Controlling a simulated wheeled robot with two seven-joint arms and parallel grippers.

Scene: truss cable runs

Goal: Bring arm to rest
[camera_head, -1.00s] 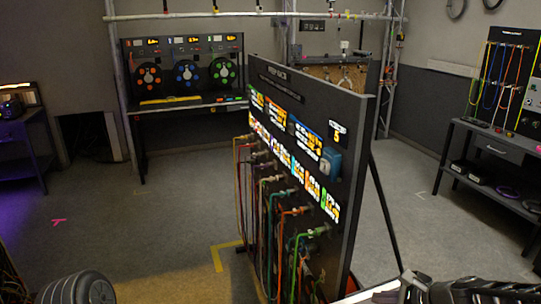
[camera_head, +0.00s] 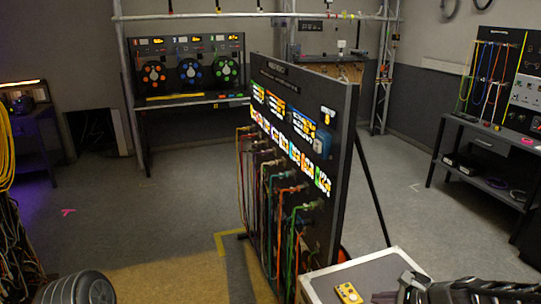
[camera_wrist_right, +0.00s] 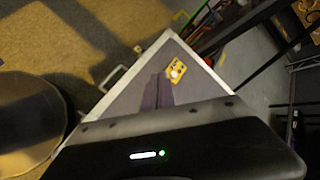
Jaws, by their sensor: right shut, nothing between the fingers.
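My right arm comes in at the bottom right of the head view, with its right gripper (camera_head: 384,297) low over a grey-topped case (camera_head: 322,284). In the right wrist view the two dark fingers of this gripper (camera_wrist_right: 158,80) lie together, with nothing between them. They point over the top of the same case, whose light rim (camera_wrist_right: 212,75) shows. A small yellow device (camera_head: 347,292) lies on the case, ahead of the fingers and apart from them; it also shows in the wrist view (camera_wrist_right: 177,72). My left gripper is not in view.
A black patch panel (camera_head: 340,150) with several hanging coloured cables stands just behind the case. Yellow cable coils (camera_head: 5,145) hang at the left edge. A reel bench (camera_head: 190,101) stands at the back, a shelf bench (camera_head: 485,146) at the right. The left floor is open.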

